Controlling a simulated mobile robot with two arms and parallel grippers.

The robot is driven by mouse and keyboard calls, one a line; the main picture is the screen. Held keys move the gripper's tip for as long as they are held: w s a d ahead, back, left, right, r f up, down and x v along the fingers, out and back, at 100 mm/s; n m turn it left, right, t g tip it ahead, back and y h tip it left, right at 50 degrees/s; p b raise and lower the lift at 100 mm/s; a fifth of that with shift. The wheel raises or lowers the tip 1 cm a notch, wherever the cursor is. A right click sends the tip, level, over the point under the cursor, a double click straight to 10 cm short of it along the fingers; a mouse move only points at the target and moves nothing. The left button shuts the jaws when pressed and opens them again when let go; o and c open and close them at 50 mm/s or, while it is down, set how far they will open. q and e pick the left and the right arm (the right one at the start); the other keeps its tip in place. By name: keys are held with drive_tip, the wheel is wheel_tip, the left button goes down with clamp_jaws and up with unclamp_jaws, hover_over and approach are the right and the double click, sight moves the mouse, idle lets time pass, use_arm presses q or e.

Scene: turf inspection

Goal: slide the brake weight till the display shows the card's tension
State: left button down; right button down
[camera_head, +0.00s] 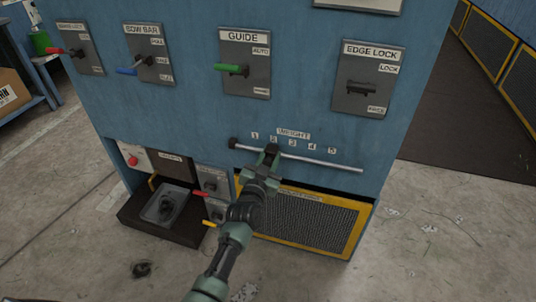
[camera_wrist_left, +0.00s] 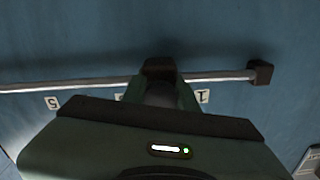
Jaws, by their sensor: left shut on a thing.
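The brake weight is a small dark block (camera_wrist_left: 158,68) on a thin metal rod (camera_head: 320,160) across the blue machine front. My left gripper (camera_head: 268,153) is shut on it, near the number 2 of the WEIGHT scale (camera_head: 293,133). In the left wrist view, my left gripper (camera_wrist_left: 160,85) has the block between its fingers, and the rod runs out on both sides. The fingers hide part of the block. I can make out neither a tension reading nor the card. My right gripper is not in view.
A dark end stop (camera_head: 233,143) sits at the rod's left end. Above are the GUIDE lever (camera_head: 232,68), the BOW BAR lever (camera_head: 130,70) and the EDGE LOCK knob (camera_head: 361,89). A yellow-framed mesh panel (camera_head: 310,222) is below. The rod right of my gripper is clear.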

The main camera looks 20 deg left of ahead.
use_arm(q)
drive_tip(key=c, duration=1.1)
unclamp_jaws()
drive_tip(key=s+p, duration=0.2)
drive_tip(key=s, duration=0.6)
drive_tip(key=shift+a, duration=0.15)
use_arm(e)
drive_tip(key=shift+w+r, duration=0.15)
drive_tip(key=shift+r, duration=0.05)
use_arm(q)
drive_tip(key=shift+w, duration=0.1)
